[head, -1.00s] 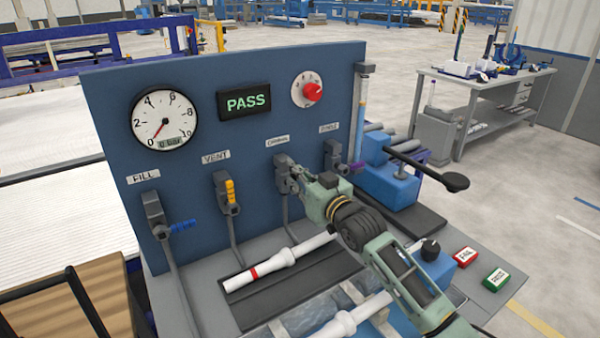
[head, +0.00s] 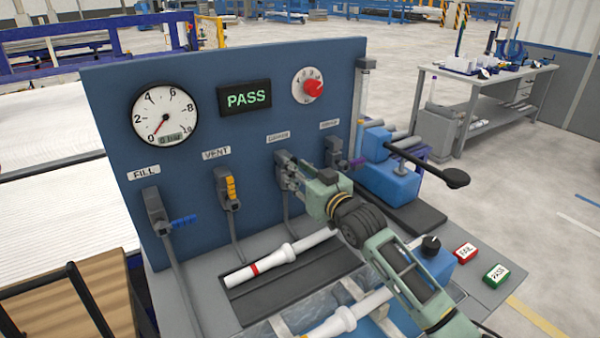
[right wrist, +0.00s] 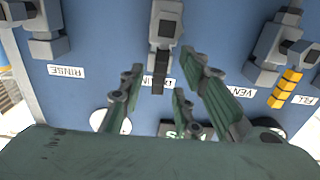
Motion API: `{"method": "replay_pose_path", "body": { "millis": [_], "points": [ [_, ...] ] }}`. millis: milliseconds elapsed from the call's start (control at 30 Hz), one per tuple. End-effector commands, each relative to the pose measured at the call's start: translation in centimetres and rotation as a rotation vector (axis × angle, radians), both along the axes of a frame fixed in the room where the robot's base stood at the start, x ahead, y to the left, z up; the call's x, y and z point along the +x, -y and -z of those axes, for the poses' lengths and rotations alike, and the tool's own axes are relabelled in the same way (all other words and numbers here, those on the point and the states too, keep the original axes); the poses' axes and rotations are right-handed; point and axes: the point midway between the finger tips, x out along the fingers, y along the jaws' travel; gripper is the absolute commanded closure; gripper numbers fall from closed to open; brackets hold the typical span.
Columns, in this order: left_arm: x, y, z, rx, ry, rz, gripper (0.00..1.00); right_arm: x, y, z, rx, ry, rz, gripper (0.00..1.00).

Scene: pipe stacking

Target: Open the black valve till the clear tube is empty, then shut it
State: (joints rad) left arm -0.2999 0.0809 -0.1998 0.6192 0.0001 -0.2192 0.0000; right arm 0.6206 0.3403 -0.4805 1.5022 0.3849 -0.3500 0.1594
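The black valve handle (right wrist: 158,80) is on the middle valve in the right wrist view, which is upside down, and points toward its label. The valve (head: 283,165) is partly hidden by my gripper in the head view. My right gripper (head: 292,178) is at this valve; in the right wrist view (right wrist: 155,95) its fingers are apart, either side of the handle, and I see no clear contact. The clear tube (head: 362,95) stands upright at the panel's right edge; its visible upper part looks colourless, its lower end is hard to make out. My left gripper is not in view.
Close by are the yellow vent handle (head: 231,188), the blue fill handle (head: 183,221) and the purple rinse handle (head: 358,161). The gauge (head: 164,114) points near zero and the display (head: 246,98) reads PASS. A white pipe (head: 285,255) lies below my arm.

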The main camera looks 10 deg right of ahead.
Motion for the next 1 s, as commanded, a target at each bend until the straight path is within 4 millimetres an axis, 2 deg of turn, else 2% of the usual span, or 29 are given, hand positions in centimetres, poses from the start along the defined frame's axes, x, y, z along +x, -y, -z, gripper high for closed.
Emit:
{"method": "replay_pose_path", "body": {
  "millis": [167,500,700,1000],
  "points": [
    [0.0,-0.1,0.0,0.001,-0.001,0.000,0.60,-1.0,0.4,0.0,0.001,0.001,0.000,0.70],
    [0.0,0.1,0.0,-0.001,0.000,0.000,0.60,-7.3,3.0,0.2,-0.002,-0.001,0.000,0.70],
    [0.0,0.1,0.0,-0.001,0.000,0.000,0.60,-10.1,4.2,0.1,-0.001,-0.002,0.000,0.70],
    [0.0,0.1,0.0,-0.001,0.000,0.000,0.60,-11.1,4.6,0.0,0.000,-0.001,0.001,0.70]
  ]
}}
